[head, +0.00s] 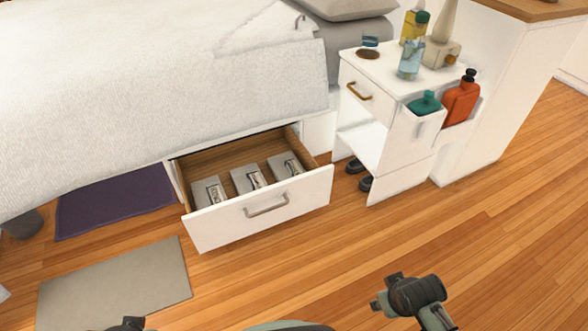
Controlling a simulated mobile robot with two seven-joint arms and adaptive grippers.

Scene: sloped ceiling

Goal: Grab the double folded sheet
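Three grey folded sheet packs with pale printed labels lie in a row in an open drawer under the bed: a left pack (209,193), a middle pack (248,179) and a right pack (286,165). The labels are too small to read, so I cannot tell which is the double. The drawer (262,221) has a white front, a metal handle and wooden inner walls. My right gripper (387,292) is at the bottom right, apart from the drawer. Only a dark bit of my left gripper (130,323) shows at the bottom edge. Neither visibly holds anything.
The bed (150,75) overhangs the drawer's back. A white nightstand (384,120) with bottles on top and in side holders stands right of the drawer. A grey mat (115,285) and a purple mat (115,200) lie at left. The wooden floor before the drawer is clear.

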